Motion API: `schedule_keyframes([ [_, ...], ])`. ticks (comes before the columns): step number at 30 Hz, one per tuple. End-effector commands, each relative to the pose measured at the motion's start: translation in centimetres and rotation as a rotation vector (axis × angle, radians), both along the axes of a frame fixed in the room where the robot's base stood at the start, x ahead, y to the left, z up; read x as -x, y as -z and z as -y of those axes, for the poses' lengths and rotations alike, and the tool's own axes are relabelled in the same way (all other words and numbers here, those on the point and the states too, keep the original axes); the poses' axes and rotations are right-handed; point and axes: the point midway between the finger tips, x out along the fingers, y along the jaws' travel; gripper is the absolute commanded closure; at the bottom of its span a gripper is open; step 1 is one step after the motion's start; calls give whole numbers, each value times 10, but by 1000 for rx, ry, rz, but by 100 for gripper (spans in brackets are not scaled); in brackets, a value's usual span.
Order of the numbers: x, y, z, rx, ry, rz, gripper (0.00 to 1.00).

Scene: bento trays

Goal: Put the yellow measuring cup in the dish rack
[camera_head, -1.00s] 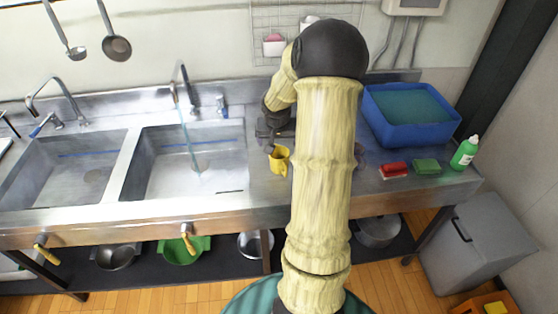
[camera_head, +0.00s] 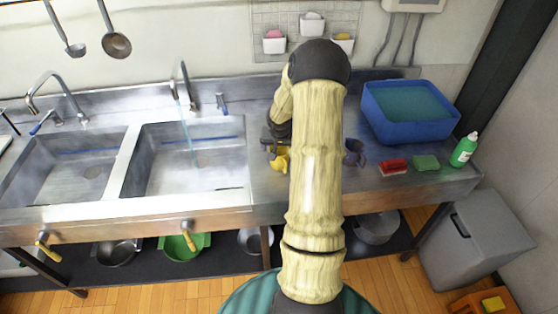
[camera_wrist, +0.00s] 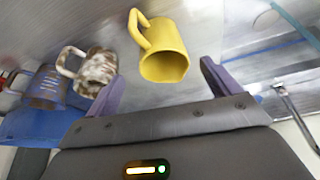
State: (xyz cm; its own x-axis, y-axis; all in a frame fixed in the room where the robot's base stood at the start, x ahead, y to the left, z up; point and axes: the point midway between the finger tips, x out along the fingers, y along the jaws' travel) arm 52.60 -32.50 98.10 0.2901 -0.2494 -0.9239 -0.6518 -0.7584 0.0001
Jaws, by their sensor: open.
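The yellow measuring cup (camera_head: 280,161) is on the steel counter, right of the right-hand sink and partly behind my arm. In the wrist view the yellow cup (camera_wrist: 165,52) shows its open mouth, with its handle at the upper left. My gripper (camera_wrist: 162,72) is open, with one purple finger on each side of the cup's lower end in the picture. I cannot tell whether either finger touches it. My gripper (camera_head: 268,143) is small and dark in the head view, at the cup. I cannot make out a dish rack in either view.
A brown-and-white mug (camera_wrist: 97,68) and a dark blue mug (camera_wrist: 44,88) stand nearby. On the counter to the right are a blue tub (camera_head: 375,125), a red brush (camera_head: 393,167), a green sponge (camera_head: 426,162) and a green bottle (camera_head: 463,151). Two sinks (camera_head: 190,165) lie left.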

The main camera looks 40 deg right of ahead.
Motion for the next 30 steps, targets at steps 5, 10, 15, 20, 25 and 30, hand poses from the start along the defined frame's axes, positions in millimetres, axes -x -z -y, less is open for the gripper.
schedule_keyframes([
  [5,-8,26,6,-2,0,-1,12],
  [10,-11,35,9,0,1,0,12],
  [15,-11,35,9,0,0,0,12],
  [20,-12,37,9,0,-1,0,12],
  [25,-17,52,9,-1,-3,-2,12],
  [30,-24,73,13,-1,0,-1,12],
])
